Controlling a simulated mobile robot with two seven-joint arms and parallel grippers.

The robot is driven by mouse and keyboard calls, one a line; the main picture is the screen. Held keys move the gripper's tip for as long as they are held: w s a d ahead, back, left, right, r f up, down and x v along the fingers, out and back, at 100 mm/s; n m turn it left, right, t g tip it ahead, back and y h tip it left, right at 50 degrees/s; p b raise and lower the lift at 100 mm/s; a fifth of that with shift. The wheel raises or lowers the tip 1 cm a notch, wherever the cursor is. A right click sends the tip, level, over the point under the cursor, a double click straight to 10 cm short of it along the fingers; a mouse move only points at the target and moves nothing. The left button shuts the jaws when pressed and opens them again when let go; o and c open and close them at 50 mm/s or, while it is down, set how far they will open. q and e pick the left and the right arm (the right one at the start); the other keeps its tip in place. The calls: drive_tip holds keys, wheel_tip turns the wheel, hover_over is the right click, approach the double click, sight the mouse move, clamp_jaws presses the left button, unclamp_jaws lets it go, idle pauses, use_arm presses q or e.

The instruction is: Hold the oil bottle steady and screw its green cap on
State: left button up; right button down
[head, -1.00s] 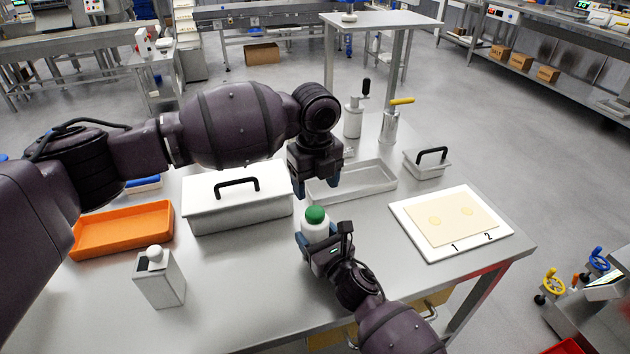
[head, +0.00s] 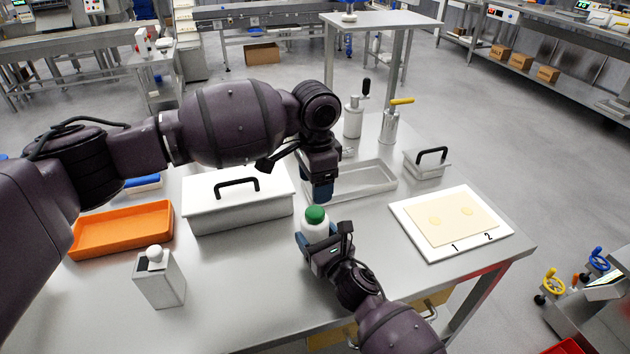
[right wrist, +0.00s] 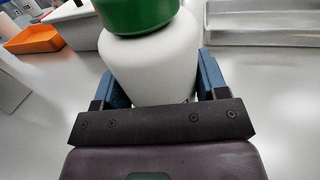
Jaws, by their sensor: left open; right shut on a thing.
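The white oil bottle (head: 314,230) stands upright at the front middle of the table, with its green cap (head: 315,214) sitting on top. The bottle (right wrist: 150,65) and cap (right wrist: 137,12) also show in the right wrist view; the cap's top is cut off there. My right gripper (head: 308,243) is shut on the bottle's body from the front, a blue finger on each side. My left gripper (head: 321,192) is open and empty, pointing down just above and behind the cap, apart from it. Whether the cap is threaded tight cannot be seen.
A white lidded box (head: 238,212) stands left of the bottle, an orange tray (head: 122,248) farther left. A shallow metal tray (head: 375,184) lies behind. A white board with a pasta sheet (head: 428,252) lies right. A grey dispenser (head: 160,286) stands front left.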

sight(315, 211)
use_arm(q)
drive_tip(key=n, duration=0.8)
drive_tip(key=shift+f, duration=4)
